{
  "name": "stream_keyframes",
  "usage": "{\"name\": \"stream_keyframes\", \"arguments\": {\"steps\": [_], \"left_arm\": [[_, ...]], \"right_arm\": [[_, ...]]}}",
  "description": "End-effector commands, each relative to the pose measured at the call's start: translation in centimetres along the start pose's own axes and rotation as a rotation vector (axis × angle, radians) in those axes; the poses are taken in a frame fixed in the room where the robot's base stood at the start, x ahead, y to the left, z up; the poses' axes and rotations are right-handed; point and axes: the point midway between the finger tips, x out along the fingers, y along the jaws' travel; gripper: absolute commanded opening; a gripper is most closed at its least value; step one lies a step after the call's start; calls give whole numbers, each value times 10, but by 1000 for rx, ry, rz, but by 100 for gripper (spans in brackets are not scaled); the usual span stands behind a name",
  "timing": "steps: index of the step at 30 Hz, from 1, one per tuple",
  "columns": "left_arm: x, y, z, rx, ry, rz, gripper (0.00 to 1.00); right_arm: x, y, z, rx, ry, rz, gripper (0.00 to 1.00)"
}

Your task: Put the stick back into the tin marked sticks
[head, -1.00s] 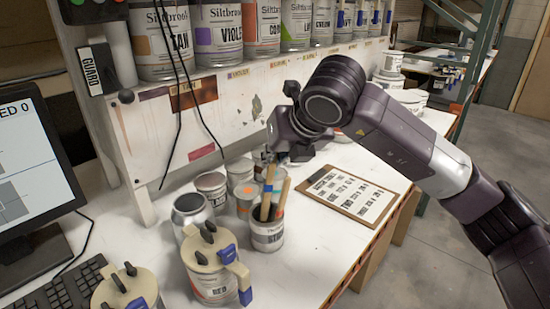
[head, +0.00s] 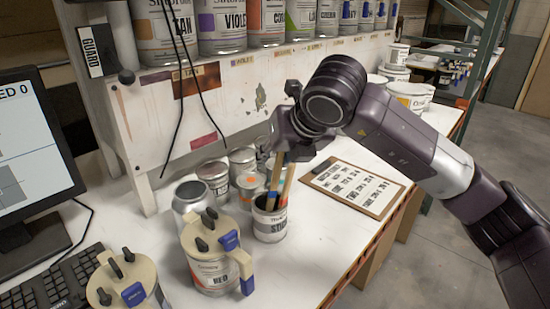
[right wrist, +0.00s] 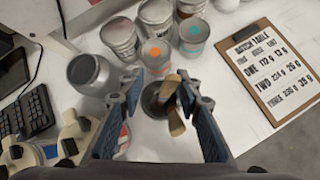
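The sticks tin (head: 271,228), a small open can with a partly readable label, stands on the white bench. Two wooden sticks with coloured bands lean inside it, one stick (head: 289,183) to the right of the other stick (head: 270,180). In the right wrist view, the stick ends (right wrist: 174,118) point up at the camera above the tin's dark mouth (right wrist: 153,97). My right gripper (head: 277,158) is above the tin. Its fingers (right wrist: 158,82) are apart, with the sticks between them, nearer the right finger. My left gripper is not visible.
A lidded RED tin (head: 212,272) and another lidded tin (head: 125,285) stand in front left. Several small cans (head: 243,161) stand behind the sticks tin. A clipboard (head: 352,188) lies to the right.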

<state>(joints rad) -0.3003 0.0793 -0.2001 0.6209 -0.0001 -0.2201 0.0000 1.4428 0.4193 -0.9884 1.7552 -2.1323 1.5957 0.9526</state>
Motion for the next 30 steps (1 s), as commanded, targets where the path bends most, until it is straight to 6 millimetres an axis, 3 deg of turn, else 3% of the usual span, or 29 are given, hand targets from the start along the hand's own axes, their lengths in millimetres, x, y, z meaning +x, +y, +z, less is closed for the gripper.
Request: {"name": "stream_keyframes", "arguments": {"steps": [11, 24, 30], "left_arm": [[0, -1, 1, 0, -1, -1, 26], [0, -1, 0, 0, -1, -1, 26], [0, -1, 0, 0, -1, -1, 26]], "right_arm": [[-10, 0, 1, 0, -1, 1, 32], [-96, 0, 1, -1, -4, 0, 32], [-116, 0, 0, 0, 0, -1, 32]]}}
